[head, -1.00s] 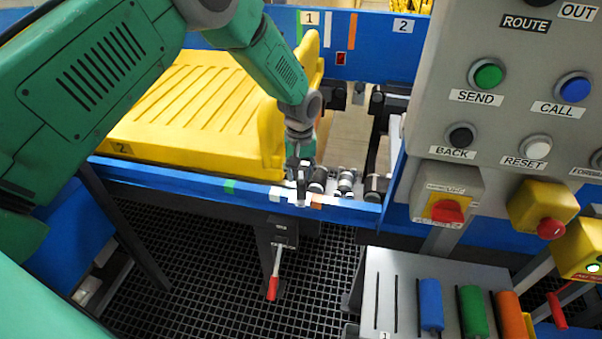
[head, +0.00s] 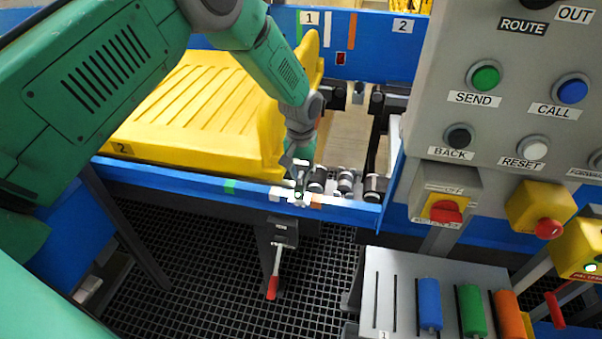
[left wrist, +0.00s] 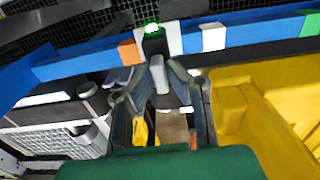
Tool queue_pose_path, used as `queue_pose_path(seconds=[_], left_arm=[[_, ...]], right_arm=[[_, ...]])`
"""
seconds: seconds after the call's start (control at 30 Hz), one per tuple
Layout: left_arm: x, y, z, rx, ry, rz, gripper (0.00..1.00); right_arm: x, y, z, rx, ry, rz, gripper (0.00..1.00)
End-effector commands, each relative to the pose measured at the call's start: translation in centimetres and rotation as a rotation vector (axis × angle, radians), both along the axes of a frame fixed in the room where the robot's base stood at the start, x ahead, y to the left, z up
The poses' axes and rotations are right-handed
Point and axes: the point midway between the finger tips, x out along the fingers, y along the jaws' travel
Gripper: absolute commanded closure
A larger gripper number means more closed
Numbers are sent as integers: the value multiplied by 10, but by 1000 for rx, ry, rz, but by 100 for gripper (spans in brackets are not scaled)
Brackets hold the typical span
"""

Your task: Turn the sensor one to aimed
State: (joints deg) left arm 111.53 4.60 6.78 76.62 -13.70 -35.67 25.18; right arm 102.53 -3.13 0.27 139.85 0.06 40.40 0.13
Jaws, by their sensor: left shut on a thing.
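The sensor (left wrist: 155,40) is a small dark block with a lit green top, at the blue rail in the left wrist view. A grey rounded piece beside it reaches between my fingers. My left gripper (left wrist: 170,92) is shut on the sensor's grey part, which the fingers partly cover. In the head view my left gripper (head: 301,178) is at the near rail, just right of the yellow tray, and hides most of the sensor. I cannot read the sensor's exact angle. My right gripper is not in view.
The large yellow tray (head: 180,150) lies close on the left of the gripper. Rollers (head: 346,182) stand just to its right. A red-handled lever (head: 273,285) hangs below the blue rail (head: 190,180). A grey button panel (head: 510,120) stands at the right.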

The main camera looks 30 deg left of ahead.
Motion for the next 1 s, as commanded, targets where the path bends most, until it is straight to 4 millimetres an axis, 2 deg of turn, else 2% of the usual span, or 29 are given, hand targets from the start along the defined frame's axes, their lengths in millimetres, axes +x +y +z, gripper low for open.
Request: queue_pose_path(seconds=[0.27, 0.3, 0.33, 0.37, 0.67, 0.77, 0.87, 1.0], left_arm=[[1, 0, 0, 1, -2, -11, 100], [1, 0, 0, 1, -2, -11, 85], [1, 0, 0, 1, -2, -11, 75], [1, 0, 0, 1, -2, -11, 69], [0, 0, 1, 1, -2, -10, 69], [1, 0, 7, 1, -3, -10, 69], [2, 0, 21, 1, -5, -9, 69], [2, 1, 51, 2, -6, -10, 69]], right_arm=[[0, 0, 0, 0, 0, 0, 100], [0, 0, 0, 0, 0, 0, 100], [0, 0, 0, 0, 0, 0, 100], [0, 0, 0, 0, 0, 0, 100], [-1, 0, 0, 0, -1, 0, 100], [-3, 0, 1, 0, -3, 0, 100], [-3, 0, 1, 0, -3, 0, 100], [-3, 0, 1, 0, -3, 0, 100]])
